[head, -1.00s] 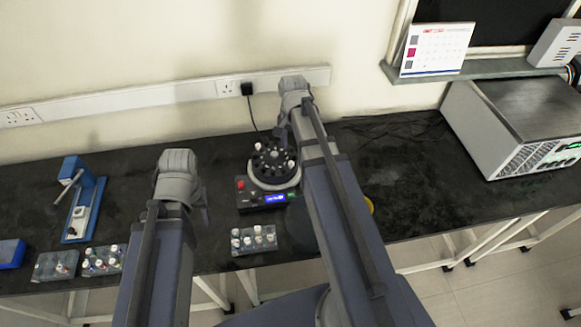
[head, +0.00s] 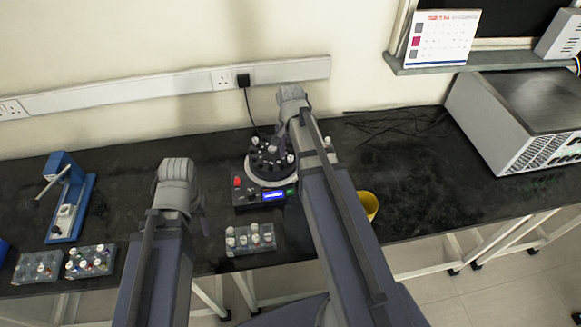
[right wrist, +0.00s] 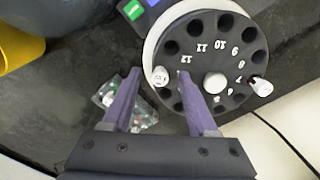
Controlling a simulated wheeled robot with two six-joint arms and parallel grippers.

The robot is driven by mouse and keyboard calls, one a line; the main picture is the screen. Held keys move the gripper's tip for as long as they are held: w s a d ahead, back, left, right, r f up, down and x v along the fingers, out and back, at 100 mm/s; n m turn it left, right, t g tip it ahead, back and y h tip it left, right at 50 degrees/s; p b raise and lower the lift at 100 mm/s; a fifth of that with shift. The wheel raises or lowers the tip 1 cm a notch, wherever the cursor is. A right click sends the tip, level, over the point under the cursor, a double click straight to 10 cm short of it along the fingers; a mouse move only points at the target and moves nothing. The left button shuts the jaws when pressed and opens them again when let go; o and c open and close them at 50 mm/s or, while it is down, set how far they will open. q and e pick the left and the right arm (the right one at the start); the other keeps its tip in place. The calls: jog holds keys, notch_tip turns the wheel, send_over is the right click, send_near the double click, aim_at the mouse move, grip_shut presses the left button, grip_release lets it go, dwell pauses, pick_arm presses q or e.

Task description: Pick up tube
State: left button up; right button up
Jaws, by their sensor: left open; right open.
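The centrifuge (head: 288,184) stands on the bench with its dark round rotor (head: 265,150) uncovered. In the right wrist view the rotor (right wrist: 230,45) shows numbered holes and a white centre knob. One white-capped tube (right wrist: 160,76) sits in the rotor at its left edge. Another tube (right wrist: 262,87) sits at the rotor's right side. My right gripper (right wrist: 158,74) is open, its fingertips on either side of the left tube's cap in the picture; I cannot tell whether they touch it. My left gripper (head: 202,202) hangs over the bench, away from the rotor.
A clear rack (head: 250,239) of capped tubes stands in front of the centrifuge. More racks (head: 90,261) and a blue stand device (head: 72,205) are at the left. A yellow container (head: 368,206) is beside my right arm. A grey instrument (head: 520,110) stands at the right.

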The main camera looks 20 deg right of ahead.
jog(key=shift+r, duration=0.1)
grip_shut()
dwell(0.3)
